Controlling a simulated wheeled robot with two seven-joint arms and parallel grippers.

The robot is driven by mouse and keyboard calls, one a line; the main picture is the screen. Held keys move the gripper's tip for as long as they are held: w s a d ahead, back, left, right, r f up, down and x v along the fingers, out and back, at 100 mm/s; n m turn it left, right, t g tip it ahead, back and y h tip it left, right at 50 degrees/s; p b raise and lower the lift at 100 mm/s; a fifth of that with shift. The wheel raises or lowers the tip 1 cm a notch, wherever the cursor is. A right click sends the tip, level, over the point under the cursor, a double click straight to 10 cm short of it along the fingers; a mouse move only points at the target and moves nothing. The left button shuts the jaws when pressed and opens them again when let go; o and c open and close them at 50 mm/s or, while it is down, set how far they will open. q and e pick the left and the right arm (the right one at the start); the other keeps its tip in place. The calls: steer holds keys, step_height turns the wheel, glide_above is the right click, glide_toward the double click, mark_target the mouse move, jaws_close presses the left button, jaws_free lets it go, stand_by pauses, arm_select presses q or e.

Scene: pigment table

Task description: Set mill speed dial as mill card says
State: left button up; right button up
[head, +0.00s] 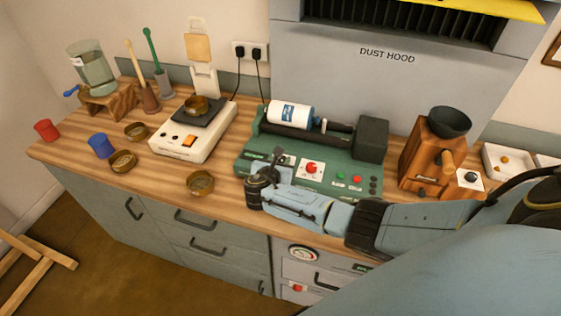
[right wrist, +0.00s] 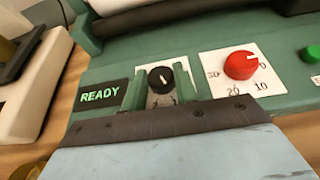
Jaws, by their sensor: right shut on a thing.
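The green mill (head: 250,152) stands on the table with a white jar (head: 290,113) lying on its rollers. In the right wrist view, the black speed dial (right wrist: 160,79) sits on a pale plate, its white pointer line facing up in the picture. My right gripper (right wrist: 160,88) is shut on this dial, one green finger on each side. The scale around it is mostly hidden by the fingers. A display reading READY (right wrist: 100,95) is left of it. In the head view, my right gripper (head: 278,162) hides the dial. I cannot make out a mill card. My left gripper is not in view.
A red dial (right wrist: 241,65) with a numbered scale sits just right of my fingers, and green (head: 340,175) and red buttons lie beyond it. The white scale (head: 185,148) is left of the mill. A small bowl (head: 200,182) stands near the front edge. A wooden grinder (head: 432,152) stands right.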

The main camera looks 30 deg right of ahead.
stand_by(0.3)
steer(key=o, duration=0.9)
steer(key=shift+o, duration=0.2)
steer(key=p+v, duration=0.1)
steer(key=v, duration=1.2)
steer(key=shift+a+p, duration=0.15)
steer(key=shift+p, duration=0.2)
